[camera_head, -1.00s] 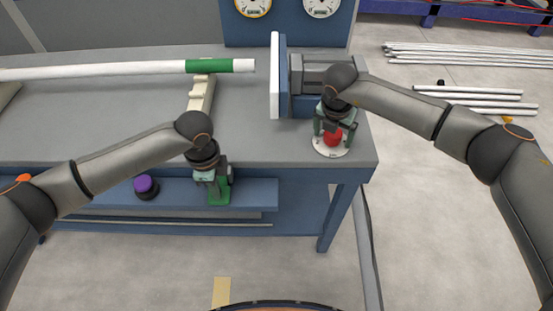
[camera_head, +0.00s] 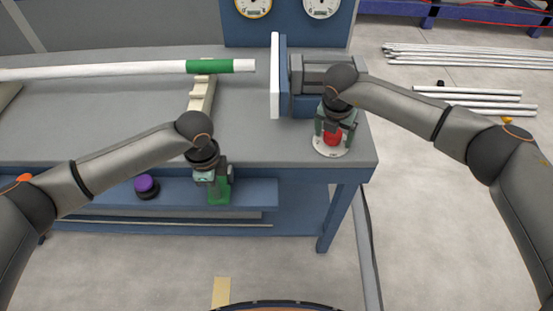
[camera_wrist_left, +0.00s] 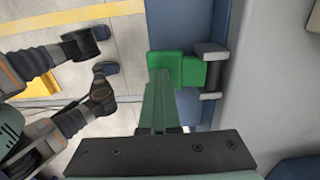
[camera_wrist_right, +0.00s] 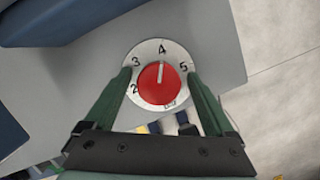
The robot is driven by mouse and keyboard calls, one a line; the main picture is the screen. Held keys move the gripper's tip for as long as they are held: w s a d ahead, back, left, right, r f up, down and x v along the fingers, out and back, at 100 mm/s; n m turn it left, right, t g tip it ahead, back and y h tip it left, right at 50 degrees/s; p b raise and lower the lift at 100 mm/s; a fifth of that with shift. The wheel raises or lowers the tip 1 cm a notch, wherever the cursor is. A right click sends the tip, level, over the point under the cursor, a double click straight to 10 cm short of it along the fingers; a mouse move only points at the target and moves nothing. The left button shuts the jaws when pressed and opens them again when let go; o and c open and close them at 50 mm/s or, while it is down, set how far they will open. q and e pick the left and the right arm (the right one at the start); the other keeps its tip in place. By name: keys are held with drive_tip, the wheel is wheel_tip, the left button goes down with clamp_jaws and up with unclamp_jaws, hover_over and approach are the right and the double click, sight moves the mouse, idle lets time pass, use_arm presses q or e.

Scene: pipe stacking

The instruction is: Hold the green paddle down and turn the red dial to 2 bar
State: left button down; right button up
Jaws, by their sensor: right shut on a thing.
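The green paddle (camera_head: 219,190) sticks out from the bench's front edge, and it shows at the centre of the left wrist view (camera_wrist_left: 180,70). My left gripper (camera_head: 213,183) is shut, its fingers together, with the tips over the paddle and seemingly touching it. How far the paddle is pressed I cannot tell. The red dial (camera_head: 332,134) sits on a white numbered plate at the bench's right front corner. My right gripper (camera_wrist_right: 160,78) is shut on the red dial from above, one finger on each side. The dial's white mark (camera_wrist_right: 162,72) points at about 4.
A white pipe with a green band (camera_head: 209,66) lies along the bench at the left. A grey clamp with a white plate (camera_head: 275,75) stands behind the dial. Two gauges (camera_head: 322,6) are on the back panel. A purple knob (camera_head: 146,185) is on the lower front ledge.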

drive_tip(key=shift+d+f, duration=0.2)
drive_tip(key=shift+f, duration=0.35)
drive_tip(key=o, duration=0.7)
drive_tip(key=shift+r, duration=0.1)
drive_tip(key=shift+w+a+r, duration=0.1)
drive_tip(key=shift+r, duration=0.1)
drive_tip(key=shift+w+r, duration=0.1)
drive_tip(key=shift+r, duration=0.05)
drive_tip(key=shift+w+r, duration=0.1)
drive_tip(key=shift+r, duration=0.15)
drive_tip(key=shift+a, duration=0.1)
